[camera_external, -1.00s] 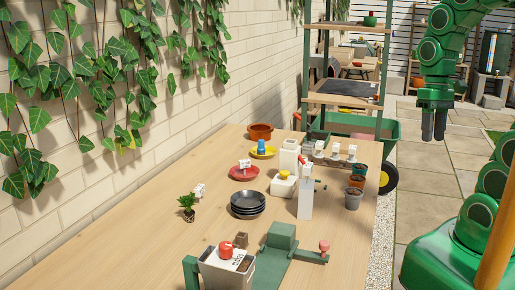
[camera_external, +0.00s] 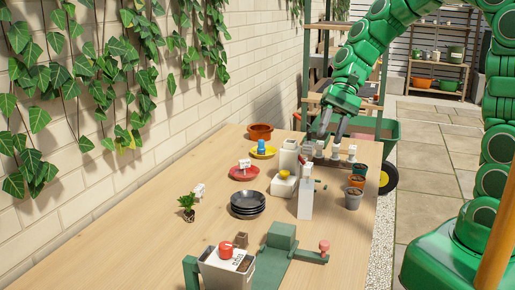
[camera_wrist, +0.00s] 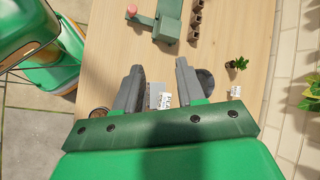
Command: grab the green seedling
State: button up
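The green seedling (camera_external: 187,203) stands on the wooden table left of the stacked black saucers, with a small white label card (camera_external: 199,190) beside it. It also shows in the wrist view (camera_wrist: 238,63), up and to the right of my fingers. My gripper (camera_external: 328,135) is over the far right part of the table, well away from the seedling. In the wrist view its two fingers (camera_wrist: 163,75) are spread apart, with nothing held between them.
Black saucers (camera_external: 247,203), a red plate (camera_external: 243,173), a white block (camera_external: 305,198) and several small pots (camera_external: 353,198) stand between my gripper and the seedling's area. A grey bin (camera_external: 226,270) and green press (camera_external: 282,238) are at the front. The table's left part is clear.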

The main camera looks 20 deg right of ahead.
jog(key=w+a+f+m+y, duration=0.25)
jog(key=w+a, duration=0.25)
jog(key=a, duration=0.4)
jog(key=m+y, duration=0.3)
jog(key=m, duration=0.3)
send_near(189, 209)
jog(key=s+d+r, duration=0.1)
jog(key=s+r, duration=0.3)
jog(key=r, duration=0.2)
jog(key=w+a+f+m, duration=0.1)
jog(key=f, duration=0.1)
jog(key=w+a+f+m, duration=0.1)
jog(key=f, duration=0.1)
jog(key=w+a+f+m+y, duration=0.1)
jog(key=a+f, duration=0.1)
jog(key=shift+w+a+f+m+t, duration=0.15)
jog(key=shift+f+m+t, duration=0.1)
jog(key=shift+f+t, duration=0.15)
jog(key=shift+a+f, duration=0.25)
jog(key=shift+s+x, duration=0.2)
jog(key=shift+x, duration=3.45)
jog(key=shift+d, duration=0.1)
grip_shut()
